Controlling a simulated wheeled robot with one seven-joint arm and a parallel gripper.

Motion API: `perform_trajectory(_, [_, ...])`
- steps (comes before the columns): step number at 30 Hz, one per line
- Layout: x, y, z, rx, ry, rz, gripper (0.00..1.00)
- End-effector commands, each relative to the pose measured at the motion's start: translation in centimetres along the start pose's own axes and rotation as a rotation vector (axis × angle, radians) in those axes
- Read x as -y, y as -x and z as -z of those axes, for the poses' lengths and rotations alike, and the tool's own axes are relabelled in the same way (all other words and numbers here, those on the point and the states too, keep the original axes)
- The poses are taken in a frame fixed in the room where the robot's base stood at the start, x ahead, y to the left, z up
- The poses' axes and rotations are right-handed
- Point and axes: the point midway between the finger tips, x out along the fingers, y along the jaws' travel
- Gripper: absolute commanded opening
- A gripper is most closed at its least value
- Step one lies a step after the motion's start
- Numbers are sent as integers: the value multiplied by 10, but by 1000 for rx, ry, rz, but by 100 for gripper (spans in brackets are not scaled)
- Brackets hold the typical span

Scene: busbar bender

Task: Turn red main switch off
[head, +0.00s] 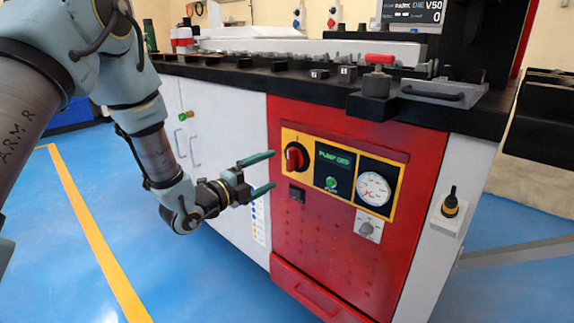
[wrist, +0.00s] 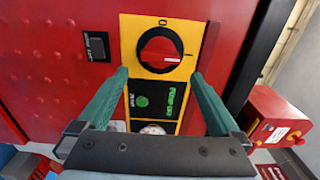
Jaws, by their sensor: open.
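The red main switch (head: 296,157) is a round red rotary knob on a black base, on the yellow-framed control panel (head: 345,203) of the red cabinet. In the wrist view the switch (wrist: 160,50) has its grip bar lying roughly left to right, with a mark above it and another to its right. My gripper (head: 272,170) is open and empty, in front of the panel. In the wrist view its green fingers (wrist: 158,76) are spread on either side, just below the knob. I see no contact with it.
A lit green display (head: 335,159), green button (head: 331,183) and pressure gauge (head: 373,189) sit right of the switch. The black worktop (head: 300,85) overhangs the cabinet. Blue floor (head: 170,270) lies open at left.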

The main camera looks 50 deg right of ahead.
Motion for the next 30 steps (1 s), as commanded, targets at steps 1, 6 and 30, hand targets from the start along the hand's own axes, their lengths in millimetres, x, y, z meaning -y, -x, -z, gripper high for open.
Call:
perform_trajectory(1, [1, -11, 0, -1, -1, 2, 100])
perform_trajectory(6, [1, -43, 0, 0, 1, 1, 100])
perform_trajectory(30, [0, -79, -1, 3, 2, -2, 82])
